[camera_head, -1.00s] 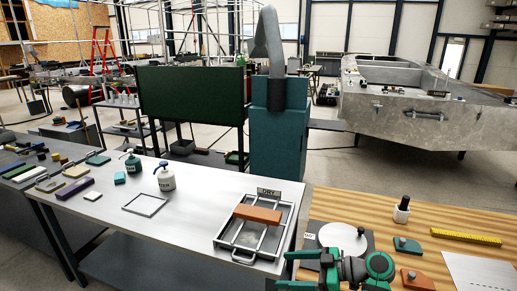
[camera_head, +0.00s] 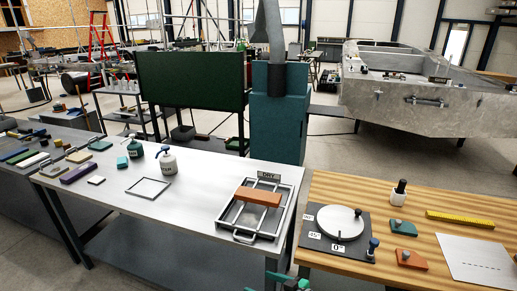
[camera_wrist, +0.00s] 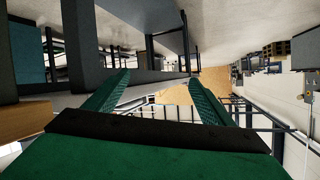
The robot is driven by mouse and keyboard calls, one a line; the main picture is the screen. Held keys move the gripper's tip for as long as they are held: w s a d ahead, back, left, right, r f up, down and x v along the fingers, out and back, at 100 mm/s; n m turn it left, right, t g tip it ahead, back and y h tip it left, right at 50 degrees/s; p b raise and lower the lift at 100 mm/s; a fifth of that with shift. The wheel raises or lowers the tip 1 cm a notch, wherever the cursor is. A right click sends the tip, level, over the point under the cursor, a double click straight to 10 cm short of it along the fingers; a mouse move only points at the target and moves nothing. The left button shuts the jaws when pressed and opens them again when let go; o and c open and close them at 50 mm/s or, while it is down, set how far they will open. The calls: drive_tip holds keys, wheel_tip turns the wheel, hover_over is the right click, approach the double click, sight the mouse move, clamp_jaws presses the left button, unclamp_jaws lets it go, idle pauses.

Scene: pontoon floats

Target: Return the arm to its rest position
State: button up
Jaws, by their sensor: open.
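My gripper shows in the wrist view (camera_wrist: 150,95) with its two green fingers spread apart and nothing between them. In the head view only a small green and dark part of my arm shows at the bottom edge, in front of the gap between the two tables. An orange-brown block (camera_head: 258,197) lies on the metal rack tray (camera_head: 222,222) labelled DRY, on the grey table. My arm is apart from the block and the tray. The rest of my arm is out of the head view.
The grey table (camera_head: 115,205) also holds a square frame (camera_head: 148,187), bottles (camera_head: 168,162) and several small blocks.

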drive_tip(key=s+a+f+m+t+h, duration=0.1)
drive_tip(key=s+a+f+m+h, duration=0.2)
drive_tip(key=s+f, duration=0.4)
drive_tip(key=s+a+f+m+t+h, duration=0.2)
drive_tip(key=s+f+m+h, duration=0.15)
drive_tip(key=s+f, duration=0.35)
drive_tip(key=s+f+m+h, duration=0.1)
drive_tip(key=s+m+h, duration=0.1)
drive_tip(key=s, duration=0.6)
drive_tip(key=s+d+r+t+h, duration=0.25)
drive_tip(key=s+r, duration=0.35)
drive_tip(key=s, duration=0.7)
drive_tip(key=s+r+t, duration=0.1)
drive_tip(key=s+r, duration=0.3)
drive_tip(key=r, duration=0.2)
drive_tip(key=s+d+r, duration=0.1)
drive_tip(key=s+r, duration=0.4)
drive_tip(key=r, duration=0.2)
drive_tip(key=shift+r+n+t, duration=0.25)
drive_tip(key=shift+n+t, duration=0.1)
